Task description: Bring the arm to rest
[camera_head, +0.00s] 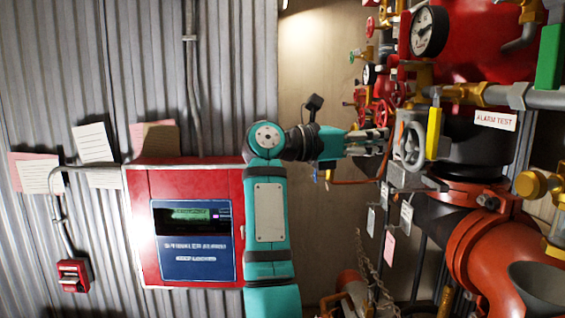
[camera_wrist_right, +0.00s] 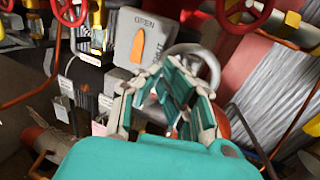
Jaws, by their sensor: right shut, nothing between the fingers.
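My right arm, teal and grey, rises in front of the red panel and bends right in the head view. My right gripper (camera_head: 382,142) points right, its fingertips close to a grey valve handwheel (camera_head: 412,145); I cannot tell whether they touch. In the right wrist view the gripper (camera_wrist_right: 178,98) is shut and empty. Just beyond it is a grey indicator box (camera_wrist_right: 142,38) marked OPEN and SHUT, with an orange pointer. The gripper hides part of what lies behind it. My left gripper is out of view.
A red alarm panel (camera_head: 185,180) hangs on the corrugated wall, left of my arm. Red pipework (camera_head: 475,240), a gauge (camera_head: 429,31), an ALARM TEST sign (camera_head: 495,121) and a yellow lever (camera_head: 433,134) crowd the right. Hanging tags (camera_head: 389,247) are below the gripper.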

